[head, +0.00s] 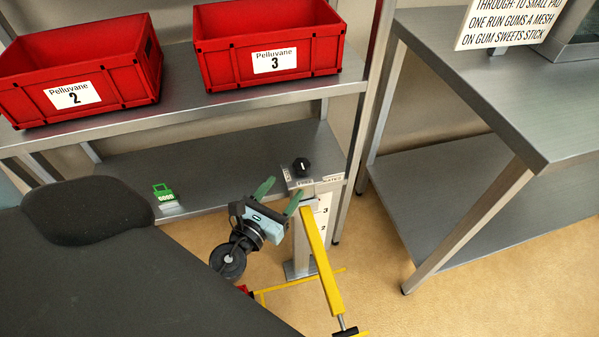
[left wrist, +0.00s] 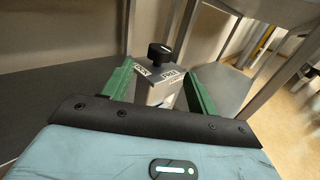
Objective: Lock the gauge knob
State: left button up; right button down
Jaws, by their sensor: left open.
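The black gauge knob (head: 302,167) sits on top of a grey post (head: 299,255) in front of the lower shelf. In the left wrist view the knob (left wrist: 159,53) stands above two white labels, one that seems to read LOCK (left wrist: 143,69) and one reading FREE (left wrist: 169,75). A small white mark shows on the knob; which label it points to I cannot tell. My left gripper (head: 285,190) has its green fingers spread and empty, close to the post's top. In the wrist view the knob lies beyond and between the fingertips, apart from them. My right gripper is not in view.
A yellow bar (head: 321,262) slants down in front of the post. Red crates numbered 2 (head: 110,98) and 3 (head: 312,68) stand on the upper shelf. A small green item (head: 163,190) is on the lower shelf (head: 225,172). A metal table (head: 480,75) stands at right.

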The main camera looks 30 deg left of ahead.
aim_at(297, 171)
pick_arm(q)
jog(key=w, duration=0.6)
jog(key=shift+a+p, duration=0.2)
jog(key=shift+p, duration=0.2)
jog(key=shift+w, duration=0.85)
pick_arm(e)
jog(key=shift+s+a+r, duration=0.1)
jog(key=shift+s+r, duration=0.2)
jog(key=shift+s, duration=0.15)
pick_arm(q)
jog(key=c, duration=1)
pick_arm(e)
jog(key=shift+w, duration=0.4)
